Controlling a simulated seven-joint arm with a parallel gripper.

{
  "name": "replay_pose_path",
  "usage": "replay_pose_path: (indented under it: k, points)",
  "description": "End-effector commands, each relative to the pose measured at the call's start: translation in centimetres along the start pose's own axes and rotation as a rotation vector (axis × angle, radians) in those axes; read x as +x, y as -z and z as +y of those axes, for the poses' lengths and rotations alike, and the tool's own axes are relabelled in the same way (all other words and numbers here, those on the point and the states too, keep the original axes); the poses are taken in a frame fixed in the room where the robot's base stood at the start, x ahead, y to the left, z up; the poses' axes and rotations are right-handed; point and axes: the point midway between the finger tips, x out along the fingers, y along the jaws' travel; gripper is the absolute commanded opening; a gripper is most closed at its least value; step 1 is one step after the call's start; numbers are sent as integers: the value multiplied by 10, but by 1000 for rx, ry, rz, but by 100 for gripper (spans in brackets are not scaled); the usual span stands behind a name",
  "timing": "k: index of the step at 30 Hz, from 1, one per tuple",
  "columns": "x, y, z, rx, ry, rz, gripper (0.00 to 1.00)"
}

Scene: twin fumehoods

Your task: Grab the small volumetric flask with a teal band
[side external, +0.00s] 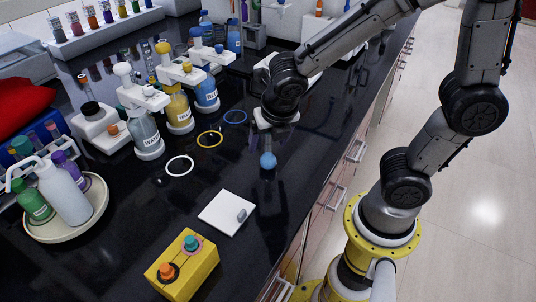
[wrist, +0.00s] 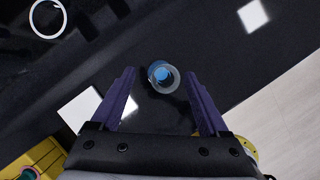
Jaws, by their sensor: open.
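A small flask (side external: 267,160) with a blue round body stands on the black bench below my gripper (side external: 272,138). In the wrist view this flask (wrist: 162,76) shows from above as a pale ring with blue inside. My gripper (wrist: 160,72) is open, with one purple finger on each side of the flask, slightly nearer the picture's bottom. The flask looks apart from both fingers. A teal band cannot be made out clearly on it. The fingers are hard to see against the dark bench in the side view.
A white plate (side external: 224,214) and a yellow box (side external: 190,272) with orange and teal tops lie in front. White, yellow and blue rings (side external: 210,139) lie left of the flask. Labelled bottles (side external: 147,137) stand behind. The bench edge is close on the right.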

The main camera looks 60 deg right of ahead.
Motion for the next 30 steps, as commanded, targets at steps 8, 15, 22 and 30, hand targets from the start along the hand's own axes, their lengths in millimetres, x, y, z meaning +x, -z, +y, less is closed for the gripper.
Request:
replay_pose_path:
  k: [8,15,22,30]
  points:
    - [31,1,-2,0,2,1,78]
    - [32,1,-2,0,0,0,78]
    - [32,1,-2,0,0,0,37]
    - [32,1,-2,0,0,1,0]
